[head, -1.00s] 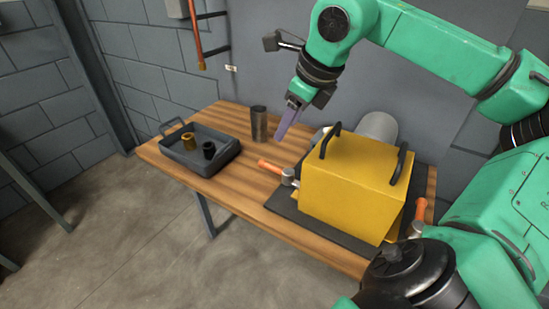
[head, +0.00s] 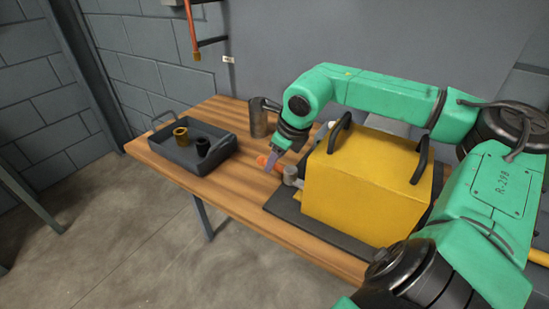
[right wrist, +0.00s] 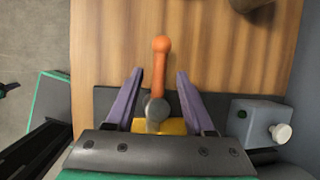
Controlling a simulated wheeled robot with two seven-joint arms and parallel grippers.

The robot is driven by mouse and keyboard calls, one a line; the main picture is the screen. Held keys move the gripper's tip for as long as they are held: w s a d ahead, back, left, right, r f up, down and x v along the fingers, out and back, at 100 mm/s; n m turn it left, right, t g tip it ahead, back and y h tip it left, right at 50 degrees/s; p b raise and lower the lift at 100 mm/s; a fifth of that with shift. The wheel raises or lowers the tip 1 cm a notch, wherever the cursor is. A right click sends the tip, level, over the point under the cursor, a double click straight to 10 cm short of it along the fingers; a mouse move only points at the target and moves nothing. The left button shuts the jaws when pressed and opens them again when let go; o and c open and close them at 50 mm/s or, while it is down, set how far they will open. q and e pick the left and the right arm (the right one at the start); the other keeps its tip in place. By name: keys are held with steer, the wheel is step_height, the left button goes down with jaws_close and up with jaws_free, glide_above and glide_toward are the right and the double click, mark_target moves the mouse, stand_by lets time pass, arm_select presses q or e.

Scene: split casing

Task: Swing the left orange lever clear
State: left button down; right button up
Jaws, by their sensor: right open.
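The left orange lever (head: 263,161) sticks out to the left of the yellow casing (head: 365,185) in the head view, pivoting on a grey metal post (head: 290,175). In the right wrist view the lever (right wrist: 160,65) points straight up between the fingers, its grey pivot (right wrist: 157,113) lower down. My right gripper (head: 270,162) is over the lever; in the right wrist view its purple fingers (right wrist: 158,85) are open, one on each side of it, with gaps on both sides. The yellow casing shows only as a small strip there. My left gripper is not in view.
A dark tray (head: 182,160) holds a brass ring (head: 181,136) and a black ring (head: 203,146). A metal cylinder (head: 258,118) stands behind the lever. The casing has two black handles and sits on a dark mat (head: 285,208). In the right wrist view, a grey box with a knob (right wrist: 258,122) lies to the right.

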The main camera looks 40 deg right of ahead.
steer(key=shift+w+f, duration=0.25)
steer(key=shift+f, duration=0.45)
jaws_close()
stand_by(0.9)
